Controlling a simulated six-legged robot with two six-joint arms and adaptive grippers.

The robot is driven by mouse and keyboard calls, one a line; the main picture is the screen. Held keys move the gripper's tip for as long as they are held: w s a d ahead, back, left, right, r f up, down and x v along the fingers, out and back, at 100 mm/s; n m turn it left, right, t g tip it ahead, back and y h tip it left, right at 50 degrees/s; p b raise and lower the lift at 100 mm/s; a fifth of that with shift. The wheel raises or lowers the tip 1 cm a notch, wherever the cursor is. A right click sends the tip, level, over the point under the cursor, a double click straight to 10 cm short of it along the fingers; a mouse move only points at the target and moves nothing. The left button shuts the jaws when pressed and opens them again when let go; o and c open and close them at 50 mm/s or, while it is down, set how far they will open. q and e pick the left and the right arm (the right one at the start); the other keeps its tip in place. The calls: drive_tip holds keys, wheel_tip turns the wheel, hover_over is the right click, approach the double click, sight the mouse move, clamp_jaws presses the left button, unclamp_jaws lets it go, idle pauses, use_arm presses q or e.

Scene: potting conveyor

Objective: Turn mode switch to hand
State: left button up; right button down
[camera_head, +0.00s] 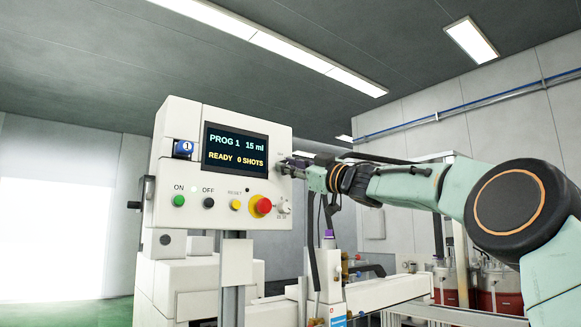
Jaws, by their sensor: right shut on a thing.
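The white control panel (172,214) stands left of centre, with a lit display (235,149) reading PROG 1, 15 ml, READY, 0 SHOTS. My right gripper (289,166) reaches in from the right and is shut at the panel's upper right edge, beside the display. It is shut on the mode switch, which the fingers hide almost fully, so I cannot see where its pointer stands. Small lettering above the fingers is too small to read. My left gripper is not in view.
Below the display are a green ON button (179,201), a black OFF button (209,203), a yellow RESET button (235,205), a red emergency stop (262,206) and a small pale knob (284,206). A purple-capped bottle (329,238) stands below my right arm. Red-filled vessels (497,300) stand at lower right.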

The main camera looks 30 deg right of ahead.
drive_tip(key=shift+w+f, duration=0.1)
drive_tip(key=shift+f, duration=0.05)
drive_tip(key=c, duration=1.1)
unclamp_jaws()
